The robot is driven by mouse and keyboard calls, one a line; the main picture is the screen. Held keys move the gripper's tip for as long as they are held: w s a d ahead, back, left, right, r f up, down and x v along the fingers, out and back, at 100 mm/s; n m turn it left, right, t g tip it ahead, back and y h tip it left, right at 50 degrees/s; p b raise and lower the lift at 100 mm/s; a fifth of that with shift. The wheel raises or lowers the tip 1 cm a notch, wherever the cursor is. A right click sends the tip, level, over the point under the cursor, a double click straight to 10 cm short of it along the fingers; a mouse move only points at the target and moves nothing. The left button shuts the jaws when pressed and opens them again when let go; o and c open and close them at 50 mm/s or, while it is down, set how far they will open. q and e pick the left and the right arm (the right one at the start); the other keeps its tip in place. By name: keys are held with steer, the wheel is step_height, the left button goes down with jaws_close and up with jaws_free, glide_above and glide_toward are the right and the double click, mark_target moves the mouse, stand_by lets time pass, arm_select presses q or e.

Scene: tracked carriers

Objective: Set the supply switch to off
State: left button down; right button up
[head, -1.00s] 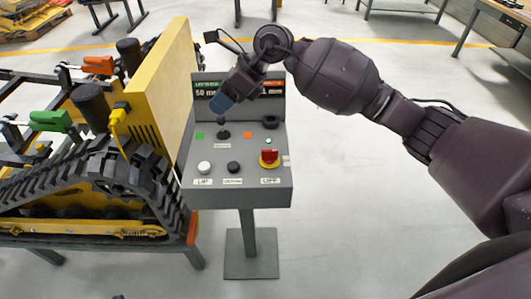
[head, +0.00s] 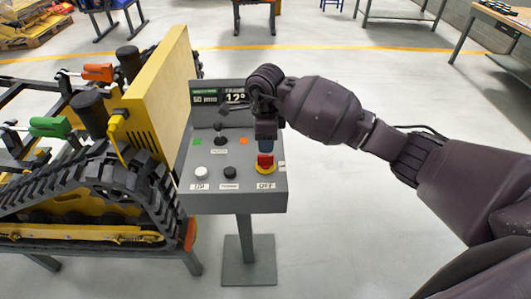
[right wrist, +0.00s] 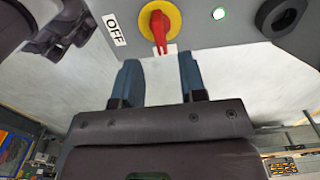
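The supply switch is a red rotary handle on a yellow round plate (head: 265,168), at the right front of the grey control panel (head: 205,199). An OFF label (head: 266,186) is in front of it. In the right wrist view the red handle (right wrist: 158,30) points down the picture, towards the gripper, and the OFF label (right wrist: 115,30) is left of the plate. My right gripper (head: 266,147) is above the switch in the head view. The right wrist view shows its two blue fingers (right wrist: 158,72) apart, empty, with a gap to the handle. My left gripper is not in view.
A yellow tracked carrier (head: 150,100) stands close on the left. Open floor lies right.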

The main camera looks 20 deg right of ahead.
mark_target(265, 155)
steer(key=shift+f, duration=2.75)
jaws_close()
